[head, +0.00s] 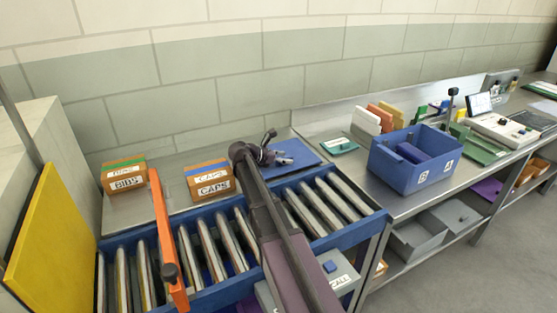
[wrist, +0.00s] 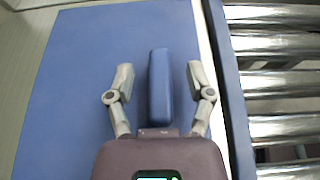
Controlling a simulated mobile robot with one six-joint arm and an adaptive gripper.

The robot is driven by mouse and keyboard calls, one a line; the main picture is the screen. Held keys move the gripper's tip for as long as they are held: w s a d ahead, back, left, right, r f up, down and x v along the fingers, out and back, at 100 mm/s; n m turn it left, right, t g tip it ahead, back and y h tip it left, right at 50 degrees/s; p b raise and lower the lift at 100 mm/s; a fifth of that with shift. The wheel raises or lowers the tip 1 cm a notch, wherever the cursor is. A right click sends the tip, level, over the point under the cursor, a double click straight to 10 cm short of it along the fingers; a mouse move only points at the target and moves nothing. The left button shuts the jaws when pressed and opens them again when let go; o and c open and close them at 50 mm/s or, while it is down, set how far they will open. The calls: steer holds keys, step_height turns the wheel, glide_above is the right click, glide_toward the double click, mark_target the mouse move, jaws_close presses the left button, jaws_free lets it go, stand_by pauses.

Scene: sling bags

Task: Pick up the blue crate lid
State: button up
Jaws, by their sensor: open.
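The blue crate lid (head: 298,151) lies flat on the steel counter behind the roller conveyor. In the wrist view the lid (wrist: 70,85) fills much of the picture, with a raised blue bar handle (wrist: 159,90) on it. My gripper (wrist: 160,72) is open, with one finger on each side of the handle and a visible gap to each. In the head view my gripper (head: 283,160) is over the lid, and my arm hides part of the lid. Whether the fingertips touch the lid cannot be told.
The blue-framed roller conveyor (head: 375,214) runs along the front of the counter. An orange bar (head: 168,245) crosses it at left. Boxes marked BIBS (head: 124,178) and CAPS (head: 210,182) stand left of the lid. A blue crate (head: 398,176) stands on the right counter.

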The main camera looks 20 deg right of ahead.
jaws_close()
steer(key=shift+r, duration=0.15)
stand_by(0.4)
step_height(320, 180, up, 4)
steer(key=p, duration=0.4)
steer(key=shift+f, duration=0.2)
steer(key=s+d+r+p, duration=0.1)
steer(key=s+d, duration=0.1)
steer(key=s, duration=1.3)
steer(key=shift+s+d, duration=0.3)
steer(key=shift+s, duration=0.1)
